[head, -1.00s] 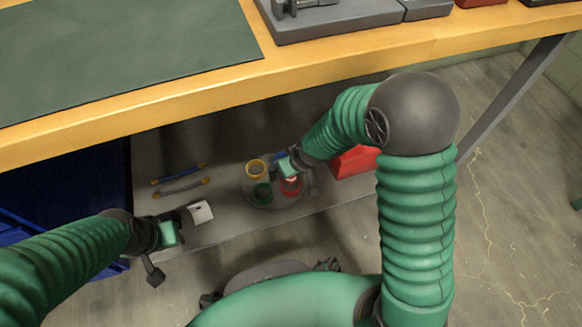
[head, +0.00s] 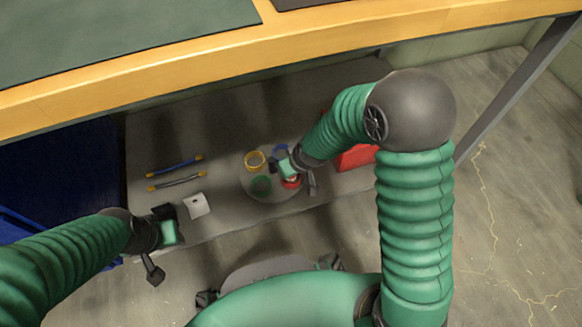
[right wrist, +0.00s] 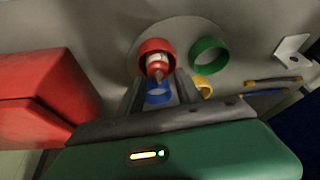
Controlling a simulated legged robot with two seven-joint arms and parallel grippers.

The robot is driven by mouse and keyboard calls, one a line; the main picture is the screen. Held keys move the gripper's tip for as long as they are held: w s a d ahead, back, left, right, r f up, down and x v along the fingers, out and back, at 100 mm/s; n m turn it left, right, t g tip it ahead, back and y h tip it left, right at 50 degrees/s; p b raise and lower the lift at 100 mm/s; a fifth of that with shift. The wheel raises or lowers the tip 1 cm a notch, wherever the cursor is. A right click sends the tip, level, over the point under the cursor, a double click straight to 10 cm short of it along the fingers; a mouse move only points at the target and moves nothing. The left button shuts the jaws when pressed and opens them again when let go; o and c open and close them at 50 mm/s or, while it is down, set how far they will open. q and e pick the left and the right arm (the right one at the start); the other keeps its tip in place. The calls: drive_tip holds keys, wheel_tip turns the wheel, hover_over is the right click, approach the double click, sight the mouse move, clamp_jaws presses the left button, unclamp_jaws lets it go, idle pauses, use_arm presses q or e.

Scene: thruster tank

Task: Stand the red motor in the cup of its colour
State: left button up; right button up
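The red motor, with a pale label band, stands in the red cup (right wrist: 146,47) in the right wrist view; the motor's body (right wrist: 155,66) rises from the cup's opening and looks slightly tilted from this angle. The red cup also shows in the head view (head: 291,184), partly hidden by my right gripper (head: 293,174). The right gripper's fingers (right wrist: 159,88) are spread, with a gap on both sides of the motor. My left gripper (head: 158,241) is open and empty at the shelf's front edge.
Blue and grey cables (head: 176,166) and a white bracket (head: 197,205) lie left. The bench edge (head: 300,47) overhangs.

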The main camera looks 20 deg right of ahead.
drive_tip(key=shift+o, duration=1.2)
use_arm(q)
drive_tip(key=w+p+v, duration=0.2)
drive_tip(key=p+v, duration=0.8)
drive_tip(key=shift+r+p, duration=0.35)
drive_tip(key=shift+r, duration=0.15)
use_arm(e)
drive_tip(key=v, duration=1.6)
drive_tip(key=shift+s+r, duration=0.2)
drive_tip(key=shift+r, duration=0.1)
drive_tip(key=shift+d, duration=0.1)
